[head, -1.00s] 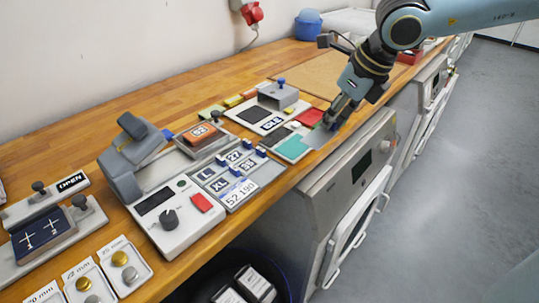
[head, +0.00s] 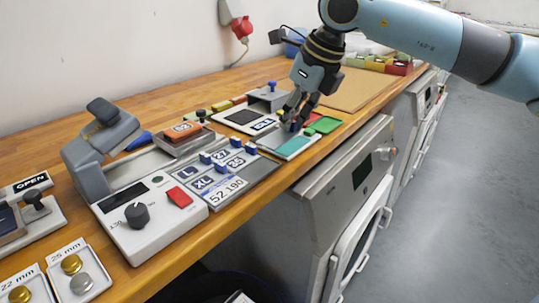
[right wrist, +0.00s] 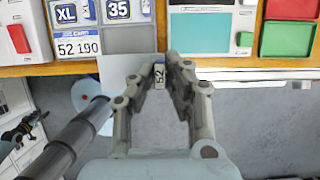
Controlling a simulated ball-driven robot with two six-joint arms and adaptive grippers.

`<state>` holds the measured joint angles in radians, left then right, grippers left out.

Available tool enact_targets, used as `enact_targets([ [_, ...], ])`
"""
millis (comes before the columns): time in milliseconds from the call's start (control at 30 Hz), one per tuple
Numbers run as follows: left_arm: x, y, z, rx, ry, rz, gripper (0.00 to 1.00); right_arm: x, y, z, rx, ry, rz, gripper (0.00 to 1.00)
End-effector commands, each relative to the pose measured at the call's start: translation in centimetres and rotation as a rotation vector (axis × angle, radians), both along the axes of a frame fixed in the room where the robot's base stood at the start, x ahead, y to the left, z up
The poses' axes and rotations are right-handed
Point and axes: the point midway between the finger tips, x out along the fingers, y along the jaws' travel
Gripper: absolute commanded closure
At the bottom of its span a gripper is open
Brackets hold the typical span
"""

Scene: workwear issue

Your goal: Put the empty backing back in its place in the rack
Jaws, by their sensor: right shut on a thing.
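My right gripper (head: 292,125) is shut on a thin pale grey sheet, which looks like the empty backing (head: 268,140). In the right wrist view the sheet (right wrist: 112,72) shows beside and behind my right fingers (right wrist: 160,68). The gripper is above the bench's front part, by a white-edged teal pad (head: 294,146). Which fixture is the rack is not clear.
Green (head: 324,125) and red pads lie right of my gripper. A brown board (head: 350,88) lies behind.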

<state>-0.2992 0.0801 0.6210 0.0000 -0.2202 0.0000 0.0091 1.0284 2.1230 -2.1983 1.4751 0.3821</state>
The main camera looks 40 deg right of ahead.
Motion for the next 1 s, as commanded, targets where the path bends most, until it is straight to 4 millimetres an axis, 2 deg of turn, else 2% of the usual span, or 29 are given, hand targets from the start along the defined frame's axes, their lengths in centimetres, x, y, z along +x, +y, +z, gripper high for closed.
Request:
enact_targets([
  [233, 0.0, 0.0, -0.2, 0.0, 0.0, 0.0, 0.6, 2.8, 1.6, -1.9, 0.006, -0.003, -0.005, 1.0],
  [400, 0.0, 0.0, -0.2, 0.0, 0.001, 0.0, 0.6, 3.8, 2.2, -2.6, 0.001, -0.001, -0.003, 1.0],
  [533, 0.0, 0.0, -0.1, 0.0, 0.0, 0.0, 0.6, 3.9, 2.2, -3.4, -0.001, 0.003, -0.003, 1.0],
  [767, 0.0, 0.0, 0.1, 0.0, 0.0, 0.0, 0.6, 3.8, 2.2, -6.7, -0.001, 0.004, -0.004, 1.0],
  [1000, -0.1, 0.0, 0.1, 0.0, 0.001, 0.0, 0.6, 3.8, 2.2, -6.8, -0.003, 0.001, -0.002, 1.0],
])
